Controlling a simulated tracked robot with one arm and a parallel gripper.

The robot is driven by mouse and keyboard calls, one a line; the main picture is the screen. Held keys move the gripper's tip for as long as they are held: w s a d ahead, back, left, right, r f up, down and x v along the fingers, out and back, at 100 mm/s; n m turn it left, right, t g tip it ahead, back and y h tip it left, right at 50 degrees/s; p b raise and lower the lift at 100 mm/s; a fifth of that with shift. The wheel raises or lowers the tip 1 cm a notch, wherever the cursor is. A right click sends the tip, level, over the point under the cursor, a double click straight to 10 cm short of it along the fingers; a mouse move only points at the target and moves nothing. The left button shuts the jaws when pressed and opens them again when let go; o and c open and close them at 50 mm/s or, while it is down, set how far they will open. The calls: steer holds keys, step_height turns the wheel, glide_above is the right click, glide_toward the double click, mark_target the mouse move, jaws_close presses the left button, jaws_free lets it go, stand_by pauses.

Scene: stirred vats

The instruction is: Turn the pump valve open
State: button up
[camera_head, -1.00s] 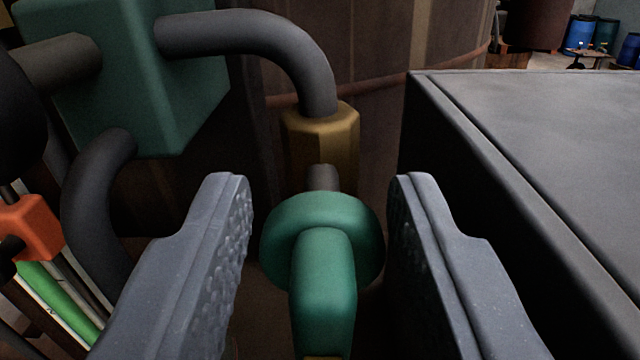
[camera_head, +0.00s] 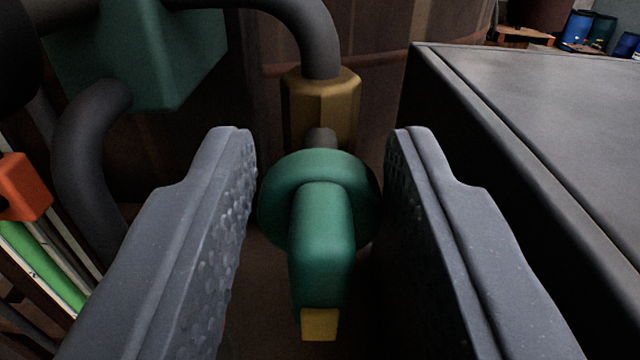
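The pump valve's green handle (camera_head: 321,235) is in the middle of the view, with a round hub and a lever pointing down toward me. The lever ends in a yellow tip (camera_head: 319,324). Behind it is a brass fitting (camera_head: 321,100) with a dark pipe (camera_head: 312,30) curving down into it from the upper left. My gripper (camera_head: 318,145) is open, with one grey finger on each side of the handle. Gaps show between both fingers and the handle, so neither seems to touch it.
A dark box with a flat grey top (camera_head: 540,130) stands close on the right. A green pump housing (camera_head: 150,55) and a dark pipe (camera_head: 85,160) are at the left, with an orange part (camera_head: 22,187) and a green strip (camera_head: 40,265). Blue barrels (camera_head: 577,27) stand far back.

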steer(key=shift+s, duration=0.1)
steer(key=s+d+b, duration=0.1)
steer(key=s+b, duration=0.2)
steer(key=s, duration=1)
steer(key=shift+s+b, duration=0.25)
steer(key=shift+b, duration=0.15)
steer(key=w+a+m+g+y+b, duration=0.15)
steer(key=w+a, duration=0.35)
steer(key=a, duration=0.6)
steer(key=w+a+m+b, duration=0.2)
steer(key=w+a, duration=0.2)
steer(key=a, duration=0.7)
steer(key=s+a+f+n+h+b, duration=0.1)
steer(key=s+a+f, duration=0.4)
steer(key=a+f, duration=0.2)
steer(key=s+a+f+n+g+h+b, duration=0.1)
steer(key=s+a+f, duration=0.3)
steer(key=a, duration=0.6)
step_height(320, 180, down, 3)
steer(key=shift+s+r+h, duration=0.15)
steer(key=shift+s+h, duration=0.2)
steer(key=shift+s, duration=0.05)
